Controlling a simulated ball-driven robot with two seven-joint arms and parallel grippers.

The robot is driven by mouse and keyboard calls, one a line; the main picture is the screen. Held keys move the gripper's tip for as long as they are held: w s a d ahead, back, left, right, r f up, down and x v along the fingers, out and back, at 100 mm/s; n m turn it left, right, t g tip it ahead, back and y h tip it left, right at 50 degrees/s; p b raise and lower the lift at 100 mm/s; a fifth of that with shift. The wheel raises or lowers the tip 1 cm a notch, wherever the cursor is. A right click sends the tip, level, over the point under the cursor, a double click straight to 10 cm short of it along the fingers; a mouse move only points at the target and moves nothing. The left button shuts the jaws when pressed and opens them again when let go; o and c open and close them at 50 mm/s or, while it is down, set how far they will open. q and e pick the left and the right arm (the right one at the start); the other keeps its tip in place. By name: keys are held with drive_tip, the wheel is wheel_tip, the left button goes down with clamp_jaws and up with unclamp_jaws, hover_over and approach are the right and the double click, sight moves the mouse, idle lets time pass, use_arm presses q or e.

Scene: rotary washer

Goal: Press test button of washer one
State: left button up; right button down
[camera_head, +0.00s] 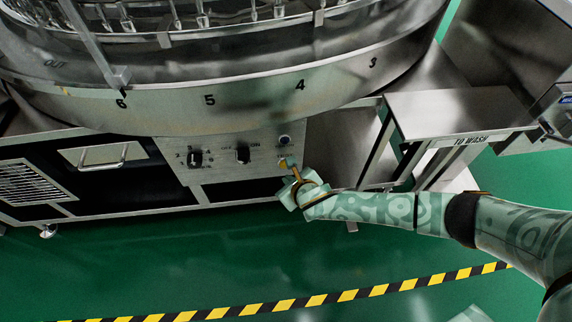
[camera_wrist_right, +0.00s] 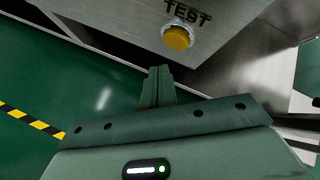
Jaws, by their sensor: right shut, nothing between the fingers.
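The washer (camera_head: 215,105) is a round steel drum with numbers on its band, above a steel control panel (camera_head: 232,158). The yellow test button (camera_head: 284,164) is at the panel's right end, partly behind my right gripper (camera_head: 294,173). In the right wrist view the yellow button (camera_wrist_right: 177,38) sits below the word TEST, and my right gripper (camera_wrist_right: 158,72) is below it with its fingers together. It is shut and empty, and a gap shows between the fingertips and the button there. My left gripper is not in view.
A steel TO WASH shelf (camera_head: 455,110) stands at the right. The green floor (camera_head: 150,270) has a yellow-black stripe (camera_head: 300,302).

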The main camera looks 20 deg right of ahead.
drive_tip(key=s, duration=0.1)
drive_tip(key=s+a+p, duration=0.1)
drive_tip(key=s, duration=0.1)
drive_tip(key=shift+s, duration=0.15)
idle(0.7)
